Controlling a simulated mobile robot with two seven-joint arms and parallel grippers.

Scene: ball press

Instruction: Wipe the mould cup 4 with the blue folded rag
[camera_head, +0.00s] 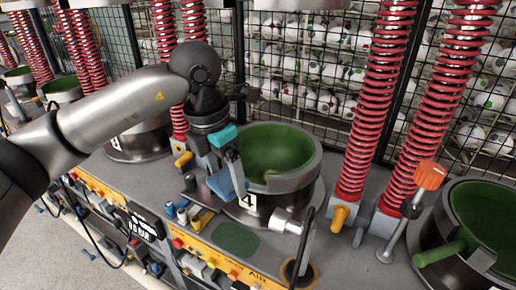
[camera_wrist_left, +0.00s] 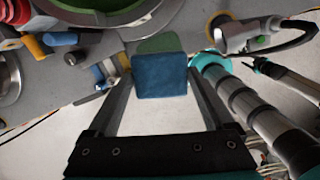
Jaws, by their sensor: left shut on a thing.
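Mould cup 4 (camera_head: 305,180) is a steel cup with a green lining and a plate marked 4 on its front. My left gripper (camera_head: 224,174) is in front of the cup's left side and is shut on the blue folded rag (camera_head: 222,186). In the left wrist view the rag (camera_wrist_left: 160,75) sits between the two fingertips. The rag is outside the cup's green hollow, by its near left rim; I cannot tell whether it touches the rim.
Red springs (camera_head: 374,100) stand behind and right of the cup. Another green-lined cup (camera_head: 484,215) is at the right, beside an orange-knobbed lever (camera_head: 430,176). A hose nozzle (camera_head: 290,222) and a green pad (camera_head: 236,239) lie in front. A wire mesh with balls (camera_head: 310,65) closes the back.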

